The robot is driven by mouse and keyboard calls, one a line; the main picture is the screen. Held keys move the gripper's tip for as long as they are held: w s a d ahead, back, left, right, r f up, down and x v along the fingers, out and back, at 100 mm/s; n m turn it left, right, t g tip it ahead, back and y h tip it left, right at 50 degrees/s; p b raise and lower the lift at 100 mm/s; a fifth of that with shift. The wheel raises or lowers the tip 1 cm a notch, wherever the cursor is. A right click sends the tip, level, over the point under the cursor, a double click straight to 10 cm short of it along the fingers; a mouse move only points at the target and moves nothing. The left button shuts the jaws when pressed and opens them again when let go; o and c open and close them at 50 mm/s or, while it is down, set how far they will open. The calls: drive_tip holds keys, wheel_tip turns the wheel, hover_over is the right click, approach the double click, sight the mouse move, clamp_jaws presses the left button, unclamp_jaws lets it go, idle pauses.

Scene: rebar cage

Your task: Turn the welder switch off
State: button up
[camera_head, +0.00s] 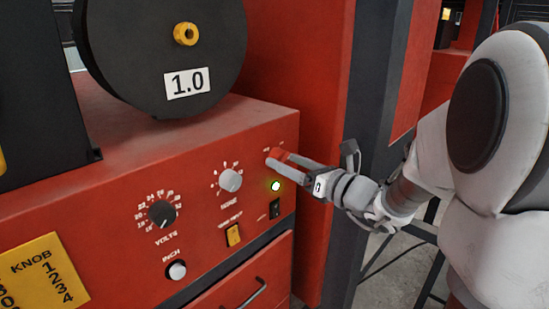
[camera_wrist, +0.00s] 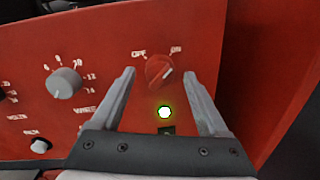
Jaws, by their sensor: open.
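The welder's red rotary switch (camera_wrist: 159,71) sits on the red front panel, with the words OFF and ON printed above it in the wrist view. Its pointer leans up and right, toward ON. A lit light (camera_wrist: 165,112) glows just below it and also shows in the head view (camera_head: 276,186). My gripper (camera_wrist: 160,75) is open, with one finger on each side of the switch in the picture; I cannot tell if either touches it. In the head view my gripper (camera_head: 276,158) reaches the panel from the right and partly covers the switch.
A black spool (camera_head: 130,60) stands on top. A dark post (camera_head: 375,120) rises behind my arm.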

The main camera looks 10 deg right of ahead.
drive_tip(key=shift+w+a, duration=0.2)
drive_tip(key=shift+w, duration=0.05)
clamp_jaws()
idle(0.3)
